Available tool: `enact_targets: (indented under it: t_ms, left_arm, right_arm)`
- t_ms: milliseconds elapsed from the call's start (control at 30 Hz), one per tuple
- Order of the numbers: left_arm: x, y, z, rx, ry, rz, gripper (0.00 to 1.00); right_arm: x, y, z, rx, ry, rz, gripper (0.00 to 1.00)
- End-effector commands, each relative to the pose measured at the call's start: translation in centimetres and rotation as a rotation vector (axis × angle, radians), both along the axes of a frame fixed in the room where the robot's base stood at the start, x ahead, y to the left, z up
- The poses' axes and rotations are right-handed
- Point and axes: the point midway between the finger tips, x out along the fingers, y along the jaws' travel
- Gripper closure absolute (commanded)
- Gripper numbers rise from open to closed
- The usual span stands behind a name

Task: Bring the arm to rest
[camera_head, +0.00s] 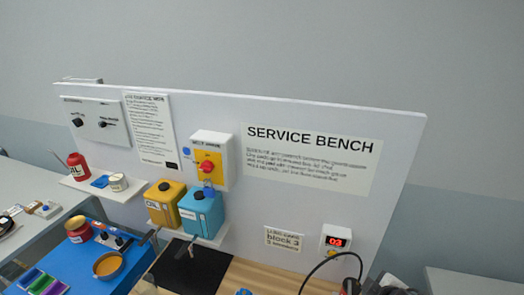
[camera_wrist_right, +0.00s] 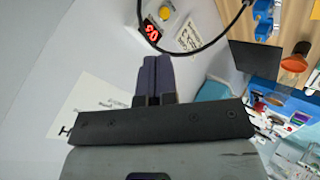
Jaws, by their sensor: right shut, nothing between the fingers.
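My right gripper (camera_wrist_right: 157,78) shows in the right wrist view with its two dark fingers together and nothing between them. It is in front of the white service bench panel (camera_head: 400,135), apart from the things there. A dark part at the bottom right edge of the head view looks like my right arm, but its fingers cannot be made out there. My left gripper is in neither view.
A black cable (camera_head: 325,260) loops beside the red-digit display (camera_head: 337,241); the cable (camera_wrist_right: 222,38) crosses above my fingertips in the wrist view. A yellow canister (camera_head: 164,205) and a blue canister (camera_head: 202,214) stand at the panel. A blue work surface (camera_head: 75,262) is at left.

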Motion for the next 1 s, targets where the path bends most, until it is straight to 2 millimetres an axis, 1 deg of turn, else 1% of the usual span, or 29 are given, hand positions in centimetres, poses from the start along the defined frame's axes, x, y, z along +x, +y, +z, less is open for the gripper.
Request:
enact_targets:
  t_ms: [33,133,267,367,467,500,567,700,767,800,900,1000]
  left_arm:
    - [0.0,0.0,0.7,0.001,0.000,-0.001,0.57]
    - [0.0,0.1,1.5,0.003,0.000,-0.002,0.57]
    - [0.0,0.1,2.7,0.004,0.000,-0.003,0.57]
    - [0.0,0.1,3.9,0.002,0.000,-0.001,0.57]
    - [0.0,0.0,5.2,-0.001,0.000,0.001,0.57]
    - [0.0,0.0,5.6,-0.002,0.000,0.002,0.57]
    - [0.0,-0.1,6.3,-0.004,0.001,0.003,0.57]
    - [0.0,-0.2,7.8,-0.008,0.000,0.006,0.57]
    - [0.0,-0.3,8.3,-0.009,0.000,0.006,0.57]
    - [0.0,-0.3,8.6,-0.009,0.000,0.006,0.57]
    - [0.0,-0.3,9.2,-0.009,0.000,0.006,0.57]
    - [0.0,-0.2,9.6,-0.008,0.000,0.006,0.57]
  right_arm:
    - [-0.8,1.4,1.3,0.039,-0.041,-0.012,1.00]
    - [-2.4,2.7,2.6,0.101,-0.102,-0.051,1.00]
    - [-5.0,3.8,3.3,0.189,-0.137,-0.108,1.00]
    - [-7.8,4.3,3.0,0.271,-0.130,-0.170,1.00]
    - [-11.0,4.4,1.9,0.354,-0.089,-0.246,1.00]
    - [-12.4,4.4,1.2,0.384,-0.062,-0.277,1.00]
    - [-14.5,4.6,0.0,0.428,-0.008,-0.321,1.00]
    - [-19.7,4.8,-3.4,0.491,0.137,-0.426,1.00]
    - [-21.9,5.1,-4.7,0.505,0.199,-0.462,1.00]
    - [-23.3,5.3,-5.5,0.512,0.238,-0.481,1.00]
    - [-26.4,6.0,-6.9,0.521,0.321,-0.513,1.00]
    - [-28.7,6.3,-7.8,0.518,0.380,-0.533,1.00]
